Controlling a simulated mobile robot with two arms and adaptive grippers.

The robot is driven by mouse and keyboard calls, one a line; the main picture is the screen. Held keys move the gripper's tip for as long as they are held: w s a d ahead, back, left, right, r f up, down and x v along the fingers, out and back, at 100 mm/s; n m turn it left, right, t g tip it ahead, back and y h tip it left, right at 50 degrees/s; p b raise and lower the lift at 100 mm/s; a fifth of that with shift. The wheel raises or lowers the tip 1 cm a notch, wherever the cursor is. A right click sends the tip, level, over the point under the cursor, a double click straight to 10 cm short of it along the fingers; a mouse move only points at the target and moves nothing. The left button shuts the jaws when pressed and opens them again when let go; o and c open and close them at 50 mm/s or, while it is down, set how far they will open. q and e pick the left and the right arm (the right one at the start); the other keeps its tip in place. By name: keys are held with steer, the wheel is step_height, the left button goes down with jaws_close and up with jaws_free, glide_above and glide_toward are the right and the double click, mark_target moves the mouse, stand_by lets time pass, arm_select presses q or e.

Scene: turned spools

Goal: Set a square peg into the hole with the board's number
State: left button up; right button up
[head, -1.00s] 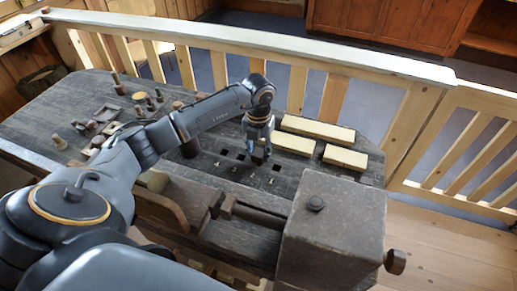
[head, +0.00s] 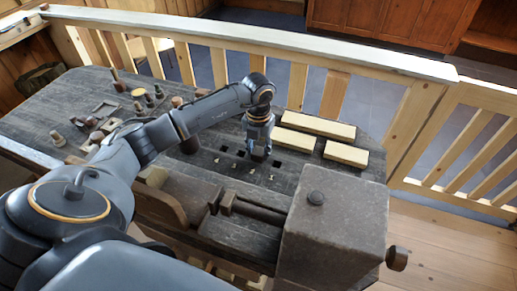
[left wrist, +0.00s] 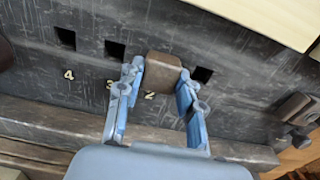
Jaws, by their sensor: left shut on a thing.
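My left gripper (head: 259,147) is shut on a brown square peg (left wrist: 163,68), whose top shows between the blue fingers in the left wrist view. The peg stands over the row of square holes in the dark bench top, at the place by the number 2 (left wrist: 150,96). It covers any hole there, and I cannot tell how deep it sits. Dark open holes show to its left, by 4 (left wrist: 65,38) and 3 (left wrist: 115,50), and one to its right (left wrist: 203,75). The number of this right hole is hidden in the wrist view. My right gripper is not in view.
Pale wooden blocks (head: 317,126) lie behind and right of the holes. A large dark vise block (head: 335,225) stands in front on the right. Several small turned pieces (head: 149,100) stand at the left of the bench. A wooden railing (head: 300,58) runs behind.

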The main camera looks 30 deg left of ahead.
arm_select(q)
steer(key=shift+f, duration=0.1)
steer(key=o, duration=1.6)
steer(key=shift+r+p, duration=2.75)
steer(key=shift+r, duration=1.25)
